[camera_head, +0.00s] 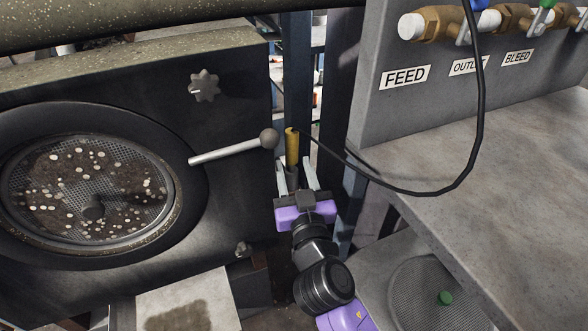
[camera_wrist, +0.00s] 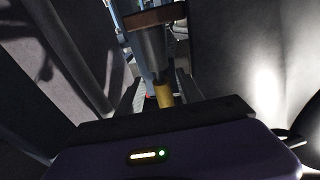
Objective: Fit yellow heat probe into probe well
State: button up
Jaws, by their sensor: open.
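The yellow heat probe (camera_head: 292,146) stands upright in the head view, with a black cable (camera_head: 481,95) at its top. Below it is a grey cylinder (camera_head: 292,179), which looks like the probe well. The yellow part meets the grey one end to end; how deep the probe sits is unclear. My gripper (camera_head: 294,163) is open, its two pale fingers spread on either side of the grey cylinder and the probe's lower end. In the wrist view the yellow probe (camera_wrist: 163,96) lies between the fingers, in line with the grey cylinder (camera_wrist: 152,46) and a brown bracket (camera_wrist: 150,18).
A dark machine panel with a round mesh screen (camera_head: 85,190), a knob (camera_head: 204,86) and a ball-ended lever (camera_head: 230,150) stands left. A grey bench (camera_head: 500,170) and a labelled valve panel (camera_head: 440,95) are on the right. The cable loops above the bench.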

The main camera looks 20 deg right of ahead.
jog(key=shift+s+a, duration=0.1)
jog(key=shift+a, duration=0.1)
jog(key=r+b+v, duration=0.1)
jog(key=v, duration=0.6)
jog(key=shift+s+f, duration=0.3)
jog(key=shift+f, duration=0.2)
jog(key=shift+s, duration=0.1)
